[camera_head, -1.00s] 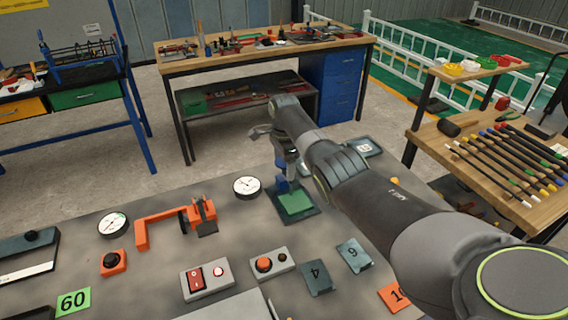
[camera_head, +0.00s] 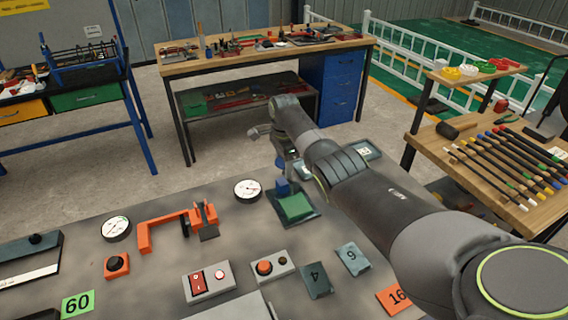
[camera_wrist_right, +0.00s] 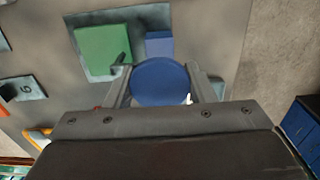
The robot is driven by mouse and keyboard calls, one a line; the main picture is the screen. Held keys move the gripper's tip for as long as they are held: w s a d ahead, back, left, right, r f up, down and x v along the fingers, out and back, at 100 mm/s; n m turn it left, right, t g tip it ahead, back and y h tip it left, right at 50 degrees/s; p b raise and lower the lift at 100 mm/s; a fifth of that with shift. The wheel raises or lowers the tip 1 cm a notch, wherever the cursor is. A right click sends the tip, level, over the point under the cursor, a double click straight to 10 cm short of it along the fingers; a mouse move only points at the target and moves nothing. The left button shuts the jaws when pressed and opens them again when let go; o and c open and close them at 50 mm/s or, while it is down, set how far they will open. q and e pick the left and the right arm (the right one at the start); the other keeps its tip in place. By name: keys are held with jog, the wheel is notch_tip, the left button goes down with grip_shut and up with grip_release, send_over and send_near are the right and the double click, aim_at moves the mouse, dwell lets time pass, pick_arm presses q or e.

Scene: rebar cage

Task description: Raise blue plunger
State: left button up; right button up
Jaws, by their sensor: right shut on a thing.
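The blue plunger (camera_wrist_right: 160,82) shows in the right wrist view as a round blue disc between the two fingers of my right gripper (camera_wrist_right: 163,88). The gripper is shut on it. Behind it in that view are a blue block (camera_wrist_right: 159,45) and a green block (camera_wrist_right: 103,50) on a dark plate. In the head view, the green block (camera_head: 295,208) and a blue part (camera_head: 283,188) sit at the grey table's far edge. My right gripper (camera_head: 297,168) is beside and above them, partly hidden by its arm. My left gripper is out of view.
A dial gauge (camera_head: 247,190) stands left of the green block, with an orange clamp (camera_head: 178,226) farther left. Switch boxes (camera_head: 208,280) and numbered cards (camera_head: 317,279) lie nearer. A side table with rods (camera_head: 500,165) is at the right.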

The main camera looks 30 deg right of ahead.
jog(key=shift+r, duration=0.4)
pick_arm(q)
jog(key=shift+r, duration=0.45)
pick_arm(e)
jog(key=shift+w, duration=0.15)
jog(key=o, duration=1.3)
jog(key=shift+c, duration=0.2)
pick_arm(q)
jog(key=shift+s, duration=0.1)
pick_arm(e)
jog(key=shift+o, duration=0.6)
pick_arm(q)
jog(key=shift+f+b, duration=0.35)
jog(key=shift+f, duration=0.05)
pick_arm(e)
notch_tip(320, 180, up, 18)
jog(key=shift+f, duration=0.25)
